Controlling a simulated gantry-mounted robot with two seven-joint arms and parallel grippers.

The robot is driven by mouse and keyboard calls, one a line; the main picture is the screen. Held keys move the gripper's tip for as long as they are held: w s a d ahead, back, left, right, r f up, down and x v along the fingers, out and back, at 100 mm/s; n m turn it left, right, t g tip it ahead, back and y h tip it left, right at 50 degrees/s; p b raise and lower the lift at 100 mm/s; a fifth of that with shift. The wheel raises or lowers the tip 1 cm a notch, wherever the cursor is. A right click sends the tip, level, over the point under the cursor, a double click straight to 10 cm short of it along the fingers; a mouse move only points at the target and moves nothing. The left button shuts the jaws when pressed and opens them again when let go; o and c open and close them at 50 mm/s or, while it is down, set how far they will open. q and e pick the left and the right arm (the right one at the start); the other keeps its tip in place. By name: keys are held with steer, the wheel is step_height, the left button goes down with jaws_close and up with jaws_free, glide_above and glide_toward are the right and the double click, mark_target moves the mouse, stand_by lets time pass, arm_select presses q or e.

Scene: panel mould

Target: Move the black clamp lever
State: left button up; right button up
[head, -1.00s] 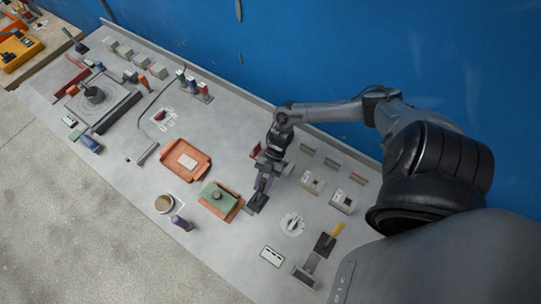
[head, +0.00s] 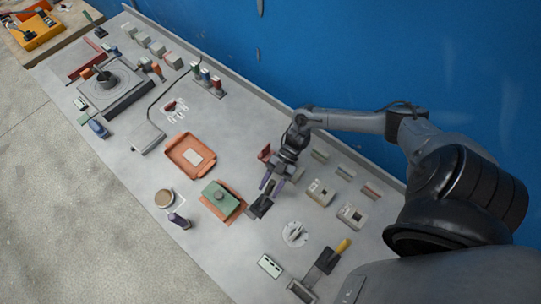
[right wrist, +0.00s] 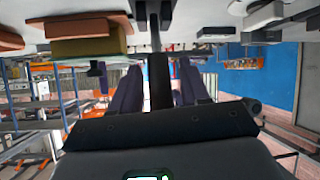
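My right gripper (head: 270,187) is over the middle of the grey bench, pointing down. The black clamp lever (head: 260,207) is at its fingertips in the head view. In the right wrist view the lever (right wrist: 159,82) stands between the two purple fingers (right wrist: 158,92), with a gap on each side. The gripper is open around it, and I see no grip on it. The lever's foot is hard to make out. A green block on an orange plate (head: 220,197) lies just left of the lever. My left gripper is not in view.
An orange tray (head: 188,156) lies farther left. A round white dial (head: 295,234) and a yellow-handled tool (head: 342,246) are to the right. Grey blocks (head: 320,192) stand beside my wrist.

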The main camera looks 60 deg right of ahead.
steer(key=shift+o, duration=0.2)
steer(key=shift+r, duration=0.1)
steer(key=b+v, duration=0.2)
steer(key=v, duration=0.8)
steer(key=shift+d+r, duration=0.2)
steer(key=shift+d, duration=0.1)
stand_by(0.4)
